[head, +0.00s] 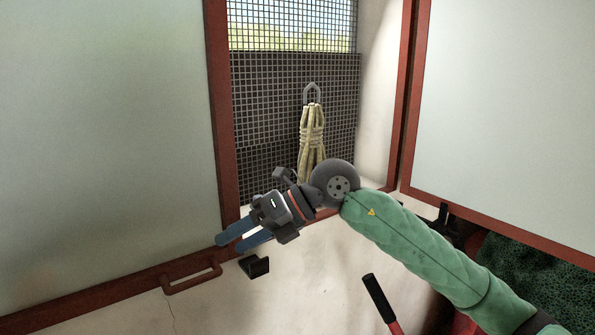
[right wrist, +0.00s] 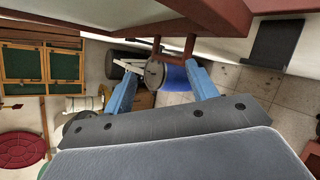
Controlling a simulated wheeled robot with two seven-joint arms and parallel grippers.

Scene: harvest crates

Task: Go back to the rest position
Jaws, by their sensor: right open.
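My right gripper (head: 230,244) is in front of the window wall, its arm reaching in from the lower right. Its two blue fingers point left and are apart. In the right wrist view the gripper (right wrist: 164,76) also shows open, with no object held between the fingers. A red-brown handle (head: 192,276) on the lower frame of the left frosted panel (head: 105,140) is just below and left of the fingertips in the head view. A handle (right wrist: 174,50) also shows beyond the fingertips in the right wrist view. My left gripper is not in view.
A coiled rope (head: 312,140) hangs from a hook in front of the mesh window (head: 270,110). A second frosted panel (head: 510,110) stands at right. A small black bracket (head: 254,266) is on the wall below the gripper. A black-gripped red lever (head: 380,298) rises at the bottom.

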